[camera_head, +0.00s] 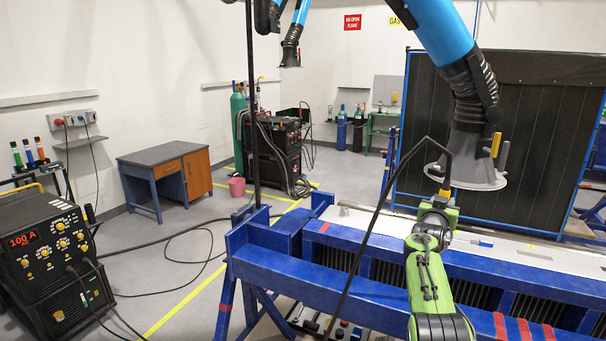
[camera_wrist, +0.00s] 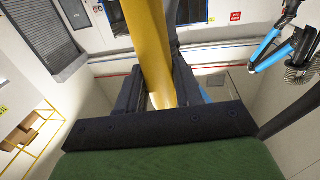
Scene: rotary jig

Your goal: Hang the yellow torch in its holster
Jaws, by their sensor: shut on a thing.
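The yellow torch (camera_wrist: 148,40) stands between the two dark fingers of my gripper (camera_wrist: 158,88) in the wrist view, and the gripper is shut on it. In the head view my gripper (camera_head: 444,193) is at the end of my green arm, above the blue bench and in front of the extraction hood. Only a small yellow part of the torch shows there. A black cable arches from the torch and runs down to the lower left. I cannot make out the holster in either view.
The blue jig bench (camera_head: 300,272) runs across the front right. The extraction hood (camera_head: 466,172) hangs right behind my gripper from a blue duct. A thin black pole (camera_head: 251,100) stands left of the bench. A welding machine (camera_head: 48,262) is at the left. Floor between them is mostly free.

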